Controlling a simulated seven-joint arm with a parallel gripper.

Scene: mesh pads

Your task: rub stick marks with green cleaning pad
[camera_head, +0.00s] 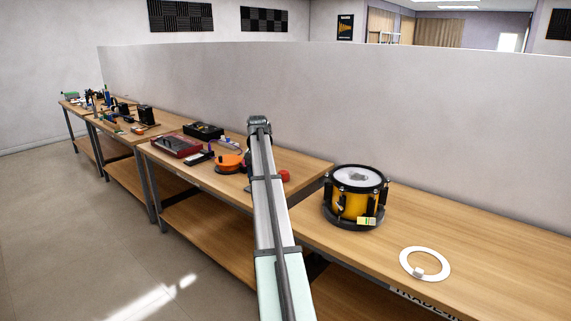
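A yellow drum (350,207) with a black rim stands upright on the near wooden table. Its pale head (356,176) has a grey smudged patch in the middle; single stick marks are too small to make out. A small pale block with yellow and green on it (366,221) shows at the drum's lower front right; I cannot tell whether it is the green cleaning pad or a tag. My arm rises from the bottom middle to a dark joint left of the drum. My gripper cannot be made out.
The table right of the drum is mostly clear. A red device (176,147), an orange object (228,163) and a red object (284,176) lie left.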

